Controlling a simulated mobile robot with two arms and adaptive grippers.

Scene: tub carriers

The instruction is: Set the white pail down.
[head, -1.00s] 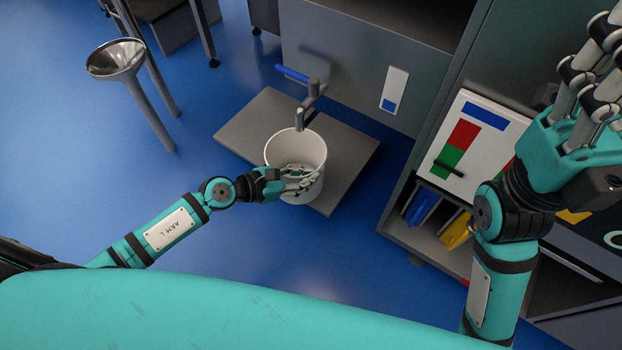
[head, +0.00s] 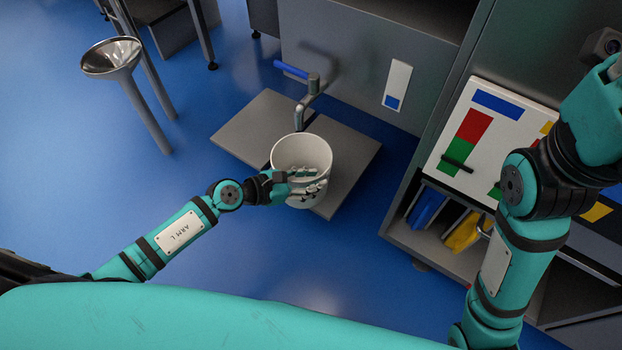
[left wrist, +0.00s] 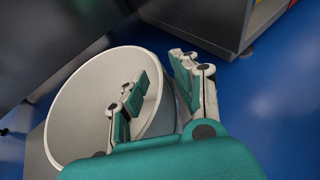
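The white pail (head: 287,157) stands upright at the grey plate (head: 245,130) below the tap, its near side reaching past the plate's front edge in the head view. Whether its base rests fully on the plate is hidden. In the left wrist view one finger of the left gripper (left wrist: 160,85) is inside the pail (left wrist: 75,110) and the other outside, with gaps between fingers and wall. My right gripper (head: 595,115) is at the upper right; its fingers are out of frame.
A tap with a blue handle (head: 291,70) rises just behind the pail. A metal funnel stand (head: 112,60) is at the left. A cabinet (head: 405,228) with blue and yellow items is at the right. Blue floor (head: 60,190) is free on the left.

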